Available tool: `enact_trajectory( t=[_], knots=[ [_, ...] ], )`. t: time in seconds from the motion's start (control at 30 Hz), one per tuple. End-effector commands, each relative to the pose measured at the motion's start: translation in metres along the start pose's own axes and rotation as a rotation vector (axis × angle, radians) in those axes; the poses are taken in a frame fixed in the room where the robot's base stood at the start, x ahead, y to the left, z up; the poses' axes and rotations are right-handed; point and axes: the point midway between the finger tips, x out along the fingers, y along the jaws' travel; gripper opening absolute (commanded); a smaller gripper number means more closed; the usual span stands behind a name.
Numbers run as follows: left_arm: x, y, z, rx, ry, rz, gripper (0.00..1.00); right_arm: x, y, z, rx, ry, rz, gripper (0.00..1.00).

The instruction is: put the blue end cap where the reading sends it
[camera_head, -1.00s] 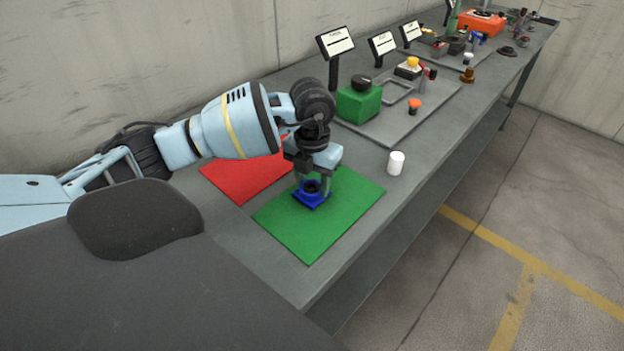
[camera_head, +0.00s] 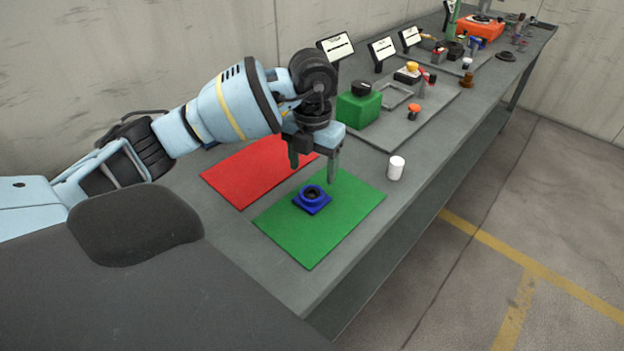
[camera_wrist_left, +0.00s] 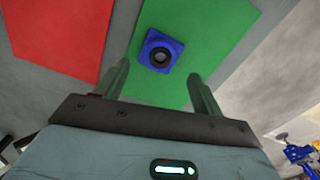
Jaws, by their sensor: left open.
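The blue end cap (camera_head: 312,198), a square base with a round ring and dark centre, lies on the green mat (camera_head: 290,234). In the left wrist view the blue end cap (camera_wrist_left: 160,51) lies on green, beyond and between the fingers. The red mat (camera_head: 236,178) beside the green one is bare. My left gripper (camera_head: 314,172) is open and empty above the cap, its fingers clear of it. The left gripper (camera_wrist_left: 160,85) also shows its two spread fingers in the wrist view. My right gripper is not in view.
A white cylinder (camera_head: 396,168) stands on the bench right of the green mat. A green block with a black knob (camera_head: 359,106), a grey tray (camera_head: 425,122) and small labelled signs (camera_head: 335,47) stand farther back. The bench's front edge drops to the floor.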

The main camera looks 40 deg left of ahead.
Motion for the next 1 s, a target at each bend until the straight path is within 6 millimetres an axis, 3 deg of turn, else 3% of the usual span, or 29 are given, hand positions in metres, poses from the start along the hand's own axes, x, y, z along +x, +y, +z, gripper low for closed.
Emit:
enact_trajectory(
  t=[0.1,0.33,1.0],
  knots=[
    [-0.025,-0.001,0.001,0.001,-0.004,-0.002,0.68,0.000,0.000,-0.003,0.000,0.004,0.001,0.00],
    [-0.053,-0.001,0.001,0.000,-0.002,-0.002,0.68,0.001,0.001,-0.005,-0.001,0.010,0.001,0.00],
    [-0.059,0.000,0.000,0.000,0.001,0.000,0.68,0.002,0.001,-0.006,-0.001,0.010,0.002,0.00]
  ],
)
